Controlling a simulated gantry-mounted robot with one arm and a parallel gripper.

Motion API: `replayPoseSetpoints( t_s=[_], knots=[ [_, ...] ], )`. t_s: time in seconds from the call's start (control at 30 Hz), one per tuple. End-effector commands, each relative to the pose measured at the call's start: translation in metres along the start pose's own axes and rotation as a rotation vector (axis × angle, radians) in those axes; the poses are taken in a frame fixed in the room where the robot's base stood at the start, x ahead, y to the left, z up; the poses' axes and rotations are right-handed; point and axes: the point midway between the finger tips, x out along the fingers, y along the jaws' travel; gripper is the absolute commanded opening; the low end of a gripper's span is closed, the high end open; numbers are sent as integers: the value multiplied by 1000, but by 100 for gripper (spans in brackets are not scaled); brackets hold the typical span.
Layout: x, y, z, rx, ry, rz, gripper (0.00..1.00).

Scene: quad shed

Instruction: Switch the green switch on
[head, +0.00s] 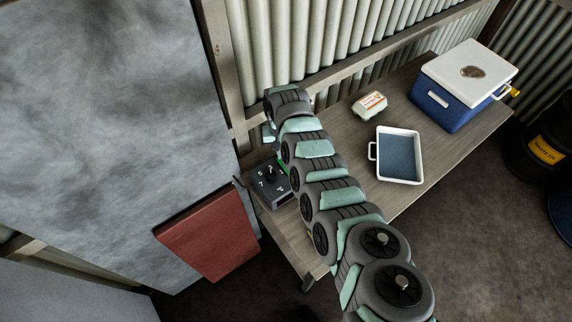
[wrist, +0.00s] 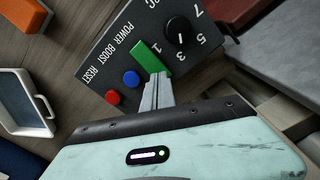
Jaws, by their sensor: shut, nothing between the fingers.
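The green switch (wrist: 147,55) is a green rocker on a dark grey control panel (wrist: 125,30), beside the word POWER. My gripper (wrist: 157,80) is shut and empty in the wrist view. Its fingertips are at the switch's lower end; I cannot tell whether they touch it. Which way the rocker is tilted is unclear. In the head view the panel (head: 262,194) stands at the left end of the table, partly covered by my arm. A sliver of green (head: 282,168) shows at the arm's edge, and my fingers are hidden there.
The panel also has a blue button (wrist: 131,79), a red button (wrist: 113,97) and a black knob (wrist: 179,31). On the wooden table (head: 346,117) are an egg carton (head: 369,104), a white tray (head: 399,154) and a blue cooler (head: 440,106). A red-brown block (head: 212,236) is left of the panel.

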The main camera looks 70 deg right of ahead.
Motion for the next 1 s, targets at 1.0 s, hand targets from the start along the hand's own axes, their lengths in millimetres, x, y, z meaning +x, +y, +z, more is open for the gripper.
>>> replayPoseSetpoints(
  t_s=[1.0],
  knots=[
    [13, 0, 0, -1, 0, 0, 0]
  ],
)
